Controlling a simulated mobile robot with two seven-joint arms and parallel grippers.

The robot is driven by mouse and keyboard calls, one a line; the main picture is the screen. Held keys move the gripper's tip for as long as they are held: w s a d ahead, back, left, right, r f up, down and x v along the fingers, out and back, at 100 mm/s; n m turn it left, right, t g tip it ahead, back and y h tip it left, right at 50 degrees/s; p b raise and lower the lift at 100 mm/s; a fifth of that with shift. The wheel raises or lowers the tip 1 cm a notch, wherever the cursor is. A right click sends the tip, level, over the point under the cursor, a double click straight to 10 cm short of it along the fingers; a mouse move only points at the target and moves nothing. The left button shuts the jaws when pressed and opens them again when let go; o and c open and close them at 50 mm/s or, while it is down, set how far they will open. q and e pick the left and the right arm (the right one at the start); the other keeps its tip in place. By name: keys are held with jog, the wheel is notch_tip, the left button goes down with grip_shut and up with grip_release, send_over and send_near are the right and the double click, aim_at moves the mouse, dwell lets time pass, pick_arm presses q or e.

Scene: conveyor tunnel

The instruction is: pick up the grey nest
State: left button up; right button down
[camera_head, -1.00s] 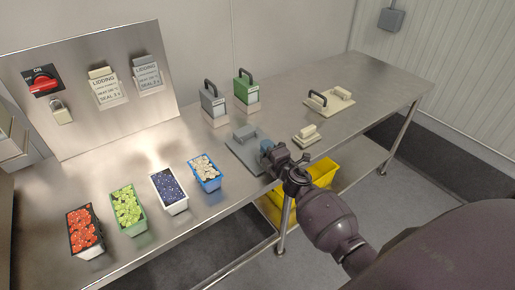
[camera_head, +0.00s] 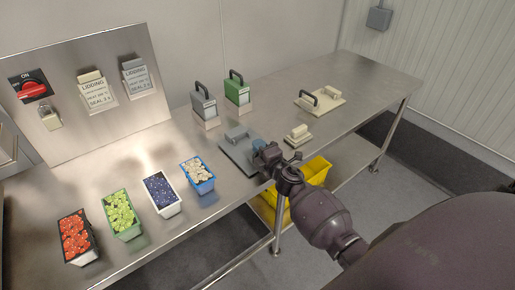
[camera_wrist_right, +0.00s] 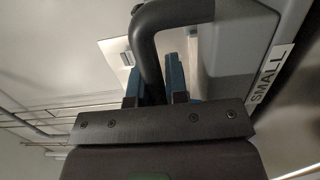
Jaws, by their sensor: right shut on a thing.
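The grey nest (camera_head: 240,157) is a flat grey plate with a raised grey block, at the front edge of the steel table in the head view. My right gripper (camera_head: 262,147) is at its right end. In the right wrist view, the blue fingers of my right gripper (camera_wrist_right: 152,82) are on both sides of a dark curved handle (camera_wrist_right: 148,45), shut on it. The handle stands on the nest's grey body (camera_wrist_right: 228,50), which has a "SMALL" label. My gripper hides part of the nest in the head view. My left gripper is not in view.
Several fruit-coloured trays, including a blue one (camera_head: 197,179), stand left of the nest. A grey box (camera_head: 203,103) and a green box (camera_head: 237,91) stand behind. A cream block (camera_head: 297,136) and a cream nest (camera_head: 325,99) lie right. A yellow bin (camera_head: 317,170) is below.

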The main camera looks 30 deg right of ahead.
pick_arm(q)
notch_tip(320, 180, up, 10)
jog(key=p, duration=0.9)
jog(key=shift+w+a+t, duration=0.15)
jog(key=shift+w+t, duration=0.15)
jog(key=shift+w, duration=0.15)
pick_arm(e)
notch_tip(320, 180, up, 20)
jog(key=shift+f, duration=0.15)
jog(key=c, duration=1.6)
grip_release()
jog(key=shift+c, duration=0.2)
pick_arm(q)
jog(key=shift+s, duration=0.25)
pick_arm(e)
grip_shut()
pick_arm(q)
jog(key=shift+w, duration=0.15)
